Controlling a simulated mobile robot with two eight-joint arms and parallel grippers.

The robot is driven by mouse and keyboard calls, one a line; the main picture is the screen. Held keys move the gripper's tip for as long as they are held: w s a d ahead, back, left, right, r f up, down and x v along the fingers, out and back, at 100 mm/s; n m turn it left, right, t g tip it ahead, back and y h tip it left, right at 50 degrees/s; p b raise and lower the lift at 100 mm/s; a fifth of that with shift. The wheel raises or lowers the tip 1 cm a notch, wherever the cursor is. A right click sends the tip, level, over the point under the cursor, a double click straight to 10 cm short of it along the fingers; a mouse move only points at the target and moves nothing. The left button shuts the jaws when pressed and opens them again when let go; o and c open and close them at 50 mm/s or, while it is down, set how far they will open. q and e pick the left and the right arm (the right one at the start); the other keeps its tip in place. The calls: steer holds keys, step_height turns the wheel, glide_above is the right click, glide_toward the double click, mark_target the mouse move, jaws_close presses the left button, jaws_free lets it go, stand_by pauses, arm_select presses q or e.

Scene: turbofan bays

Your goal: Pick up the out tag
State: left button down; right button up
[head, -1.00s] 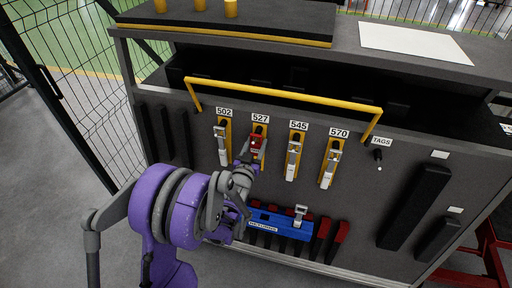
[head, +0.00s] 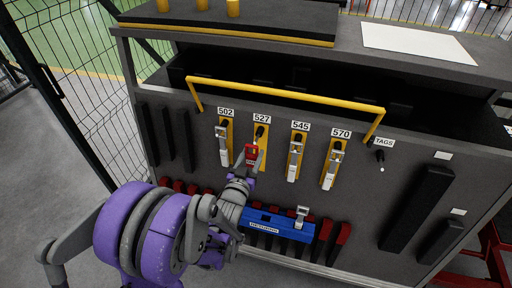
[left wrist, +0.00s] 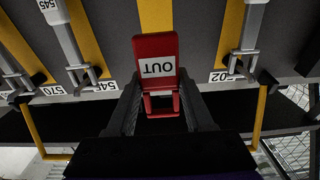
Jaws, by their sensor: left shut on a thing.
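The out tag (head: 251,154) is a small red tag with a white label. In the left wrist view the red tag (left wrist: 155,48) shows "OUT" upside down. My left gripper (head: 247,166) is shut on it; its dark fingers (left wrist: 160,100) sit either side of the tag's lower frame in the wrist view. The tag is held in front of the panel, just below the black peg (head: 260,132) on the yellow strip under label 527 (head: 262,119). The peg looks bare. My right gripper is not in view.
Metal latch-like tools hang under 502 (head: 223,145), 545 (head: 295,160) and 570 (head: 332,165). A yellow rail (head: 285,92) spans above them. A blue holder (head: 275,226) sits low on the panel. A TAGS peg (head: 379,156) is at the right. A wire fence (head: 85,100) stands left.

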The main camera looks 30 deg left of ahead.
arm_select(q)
steer(key=shift+v, duration=1)
step_height(320, 180, up, 14)
steer(key=p, duration=0.3)
steer(key=shift+w+p, duration=0.15)
steer(key=shift+p, duration=0.2)
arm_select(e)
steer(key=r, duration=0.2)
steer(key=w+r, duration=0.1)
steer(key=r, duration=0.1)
arm_select(q)
steer(key=shift+f, duration=0.1)
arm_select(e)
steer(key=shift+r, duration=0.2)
arm_select(q)
steer(key=shift+a+r+p, duration=0.1)
steer(key=shift+r+p, duration=0.3)
steer(key=shift+r, duration=0.25)
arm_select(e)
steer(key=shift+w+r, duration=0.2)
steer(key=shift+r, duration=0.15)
arm_select(q)
steer(key=v, duration=0.7)
steer(key=shift+s+p, duration=0.25)
steer(key=shift+p, duration=0.15)
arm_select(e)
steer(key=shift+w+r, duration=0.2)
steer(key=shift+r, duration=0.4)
